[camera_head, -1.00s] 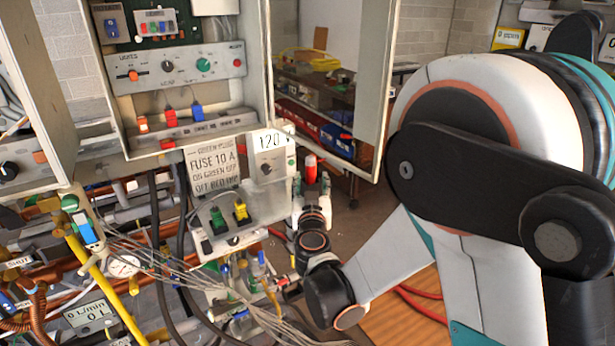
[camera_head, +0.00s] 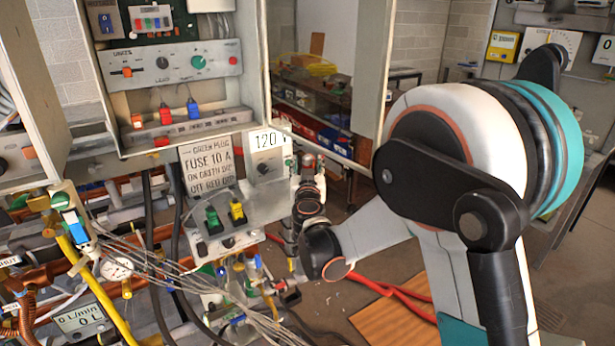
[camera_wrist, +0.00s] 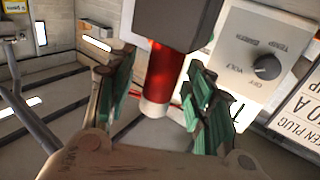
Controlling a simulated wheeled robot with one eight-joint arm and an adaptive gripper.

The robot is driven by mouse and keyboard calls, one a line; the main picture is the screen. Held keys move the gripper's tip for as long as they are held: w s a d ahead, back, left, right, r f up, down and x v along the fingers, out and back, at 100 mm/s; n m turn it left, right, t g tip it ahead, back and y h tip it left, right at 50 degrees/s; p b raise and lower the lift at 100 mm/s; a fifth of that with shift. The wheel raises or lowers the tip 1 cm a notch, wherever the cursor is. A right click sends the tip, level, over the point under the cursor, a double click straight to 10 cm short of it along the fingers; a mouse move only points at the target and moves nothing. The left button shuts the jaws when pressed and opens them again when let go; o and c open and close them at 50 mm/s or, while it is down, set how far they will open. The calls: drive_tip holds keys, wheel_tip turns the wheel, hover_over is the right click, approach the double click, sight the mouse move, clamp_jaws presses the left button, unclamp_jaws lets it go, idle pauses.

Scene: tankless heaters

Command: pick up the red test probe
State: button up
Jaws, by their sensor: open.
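The red test probe (camera_wrist: 162,75) shows in the wrist view as a red cylinder with a pale collar at its near end. Its far end meets a dark grey block (camera_wrist: 175,20). My gripper (camera_wrist: 160,92) is open, with one green-padded finger on each side of the probe. A gap shows on the left; the right finger is closer, and I cannot tell whether it touches. In the head view my gripper (camera_head: 308,165) is upright just right of the meter panel (camera_head: 266,165), and the probe is mostly hidden there.
The meter panel with its dial (camera_wrist: 267,67) is close on the right in the wrist view. A sign panel (camera_head: 209,165), green plug (camera_head: 213,219) and yellow plug (camera_head: 237,211) are left of my gripper. Loose wires (camera_head: 165,264) and pipes crowd the lower left. An open cabinet (camera_head: 180,75) stands above.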

sight(308, 156)
drive_tip(key=shift+c, duration=0.6)
clamp_jaws()
drive_tip(key=shift+r, duration=0.1)
drive_tip(key=shift+r+p, duration=0.3)
drive_tip(key=shift+r, duration=0.3)
wheel_tip(308, 156, up, 6)
drive_tip(key=shift+f+p, duration=0.2)
drive_tip(key=shift+p, duration=0.95)
drive_tip(key=s+p, duration=0.2)
drive_tip(key=s, duration=1.6)
drive_tip(key=shift+d+p, duration=0.4)
